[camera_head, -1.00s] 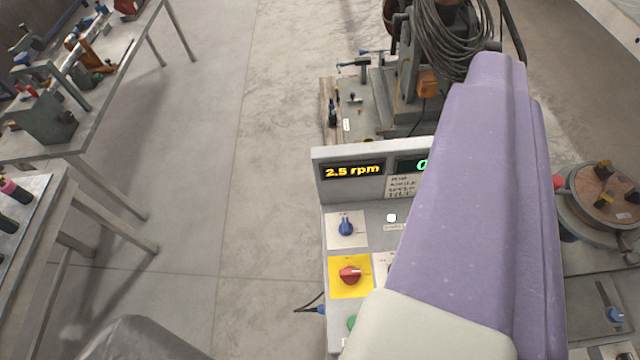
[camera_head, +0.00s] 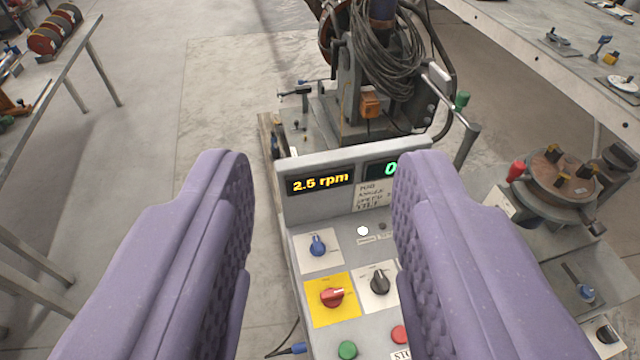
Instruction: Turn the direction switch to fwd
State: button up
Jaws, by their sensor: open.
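A grey control panel (camera_head: 345,252) stands in front of me with several rotary knobs. A blue knob (camera_head: 318,245) sits on a white plate at the upper left. A red knob (camera_head: 332,296) sits on a yellow plate below it. A black knob (camera_head: 379,283) sits on a white plate to the right of the red one. The labels are too small to read, so I cannot tell for sure which knob is the direction switch. My gripper (camera_head: 322,160) is open and empty, its two purple fingers apart on either side of the panel in the picture. The right finger hides the panel's right part.
A yellow display (camera_head: 320,183) reads 2.5 rpm. Green (camera_head: 347,350) and red (camera_head: 400,334) buttons sit low on the panel. A machine with coiled cable (camera_head: 395,65) stands behind. A round turntable (camera_head: 555,172) is at the right, workbenches at both sides. The floor at left is clear.

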aim_at(380, 285)
jog(key=z, duration=0.25)
jog(key=i+j+z, duration=0.2)
jog(key=i+j, duration=0.15)
jog(key=i+j+z, duration=0.15)
jog(key=i+j, duration=0.15)
jog(key=j, duration=0.2)
